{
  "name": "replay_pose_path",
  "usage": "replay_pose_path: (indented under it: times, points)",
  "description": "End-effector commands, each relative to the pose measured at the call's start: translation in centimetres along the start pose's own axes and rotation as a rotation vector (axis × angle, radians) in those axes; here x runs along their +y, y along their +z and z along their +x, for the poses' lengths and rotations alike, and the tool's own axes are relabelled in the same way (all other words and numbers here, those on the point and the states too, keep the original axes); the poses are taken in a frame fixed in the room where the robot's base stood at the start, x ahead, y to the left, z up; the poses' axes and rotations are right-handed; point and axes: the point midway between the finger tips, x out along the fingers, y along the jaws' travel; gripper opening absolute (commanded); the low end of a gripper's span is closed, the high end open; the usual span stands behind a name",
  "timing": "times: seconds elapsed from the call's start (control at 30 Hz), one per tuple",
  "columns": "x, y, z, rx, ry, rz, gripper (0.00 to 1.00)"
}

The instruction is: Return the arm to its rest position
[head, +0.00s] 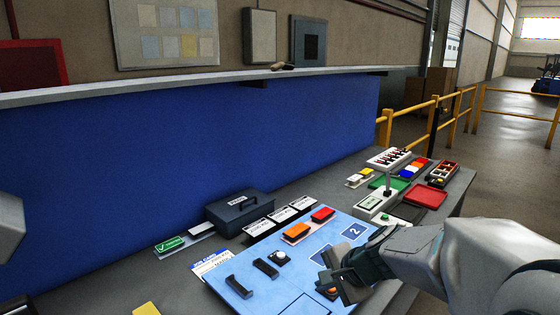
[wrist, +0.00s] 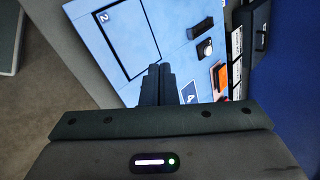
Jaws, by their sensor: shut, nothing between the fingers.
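My gripper (head: 346,284) is over the right part of the blue board (head: 248,276) in the head view. In the wrist view my gripper (wrist: 160,72) points at the light blue board (wrist: 120,25), with its two fingers together and nothing between them. My arm reaches in from the right edge of the head view. The gripper hides part of the board beneath it, and I cannot tell its exact height above the board.
The board holds an orange block (head: 296,231), a red block (head: 322,214) and black handles (head: 266,267). A dark box (head: 239,212) stands behind it. A white device with a post (head: 376,201) and a red tray (head: 424,196) stand farther right. A blue panel (head: 150,160) rises behind the table.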

Motion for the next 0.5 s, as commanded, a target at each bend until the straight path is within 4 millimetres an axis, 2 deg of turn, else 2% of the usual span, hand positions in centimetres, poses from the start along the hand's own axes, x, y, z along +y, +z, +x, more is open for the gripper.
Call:
replay_pose_path:
  times: [0.03, 0.2, 0.4, 0.5]
  points:
    - [0.9, 1.4, -1.3, -0.003, 0.030, -0.115, 0.00]
    - [5.2, 4.6, -4.7, -0.008, 0.174, -0.493, 0.00]
    - [10.3, 5.9, -8.3, 0.012, 0.361, -0.864, 0.00]
    - [12.0, 5.9, -9.6, 0.023, 0.436, -0.982, 0.00]
